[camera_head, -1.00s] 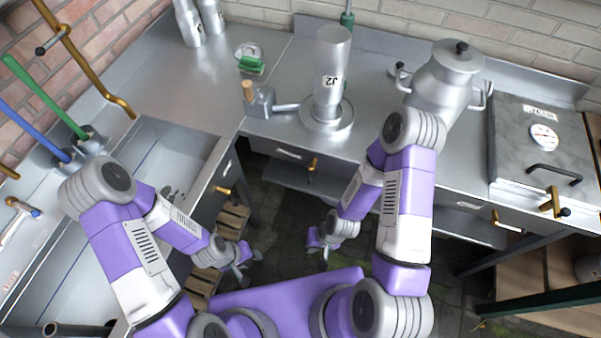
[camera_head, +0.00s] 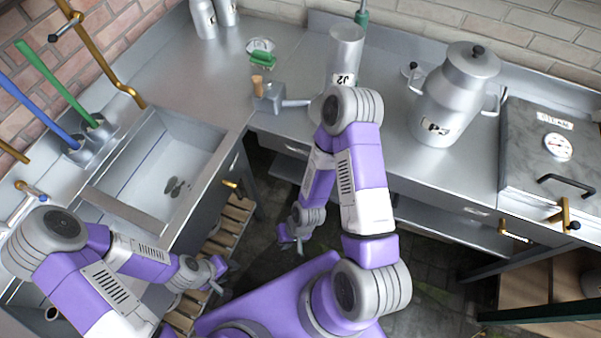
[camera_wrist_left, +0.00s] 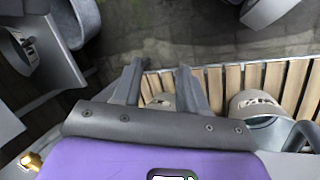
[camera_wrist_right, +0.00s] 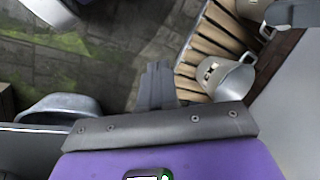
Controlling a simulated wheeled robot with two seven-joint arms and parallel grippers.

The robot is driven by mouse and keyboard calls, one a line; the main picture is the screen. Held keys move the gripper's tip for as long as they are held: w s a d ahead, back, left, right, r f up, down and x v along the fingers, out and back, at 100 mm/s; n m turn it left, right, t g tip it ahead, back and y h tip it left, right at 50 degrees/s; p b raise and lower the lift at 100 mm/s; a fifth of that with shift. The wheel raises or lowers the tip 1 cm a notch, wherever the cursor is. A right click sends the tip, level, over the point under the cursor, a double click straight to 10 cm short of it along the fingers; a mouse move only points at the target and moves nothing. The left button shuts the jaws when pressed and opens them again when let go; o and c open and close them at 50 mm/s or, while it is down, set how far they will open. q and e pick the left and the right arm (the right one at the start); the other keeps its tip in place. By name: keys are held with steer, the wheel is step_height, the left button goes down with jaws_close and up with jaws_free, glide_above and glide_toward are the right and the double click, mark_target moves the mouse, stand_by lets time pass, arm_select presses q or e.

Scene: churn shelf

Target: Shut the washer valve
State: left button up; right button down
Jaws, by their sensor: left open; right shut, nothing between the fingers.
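My left gripper (camera_head: 220,275) is open and empty, low in front of the counter, above wooden slats. It also shows open in the left wrist view (camera_wrist_left: 160,85). My right gripper (camera_head: 292,243) is shut and empty, below counter height; its fingers touch in the right wrist view (camera_wrist_right: 157,80).
A lidded churn (camera_head: 455,95) stands right of J2. A steam box (camera_head: 550,150) with a gauge and a brass valve (camera_head: 565,213) is far right. The floor between has slatted racks.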

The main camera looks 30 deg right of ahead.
arm_select(q)
steer(key=o, duration=0.4)
steer(key=shift+r+p, duration=1.25)
steer(key=shift+p, duration=0.05)
arm_select(e)
steer(key=w+d+r+m+g+h, duration=0.1)
steer(key=w+d+r+m+h, duration=0.1)
steer(key=w+r+m+h, duration=0.3)
steer(key=w+d+r+m+g+h, duration=0.2)
steer(key=w+r+m+h, duration=0.3)
steer(key=w+r, duration=0.9)
steer(key=shift+w+d+r+m+h, duration=0.2)
steer(key=shift+w+d+m+h, duration=0.25)
steer(key=shift+w+d, duration=0.6)
steer(key=shift+w+a, duration=0.15)
steer(key=shift+a, duration=0.05)
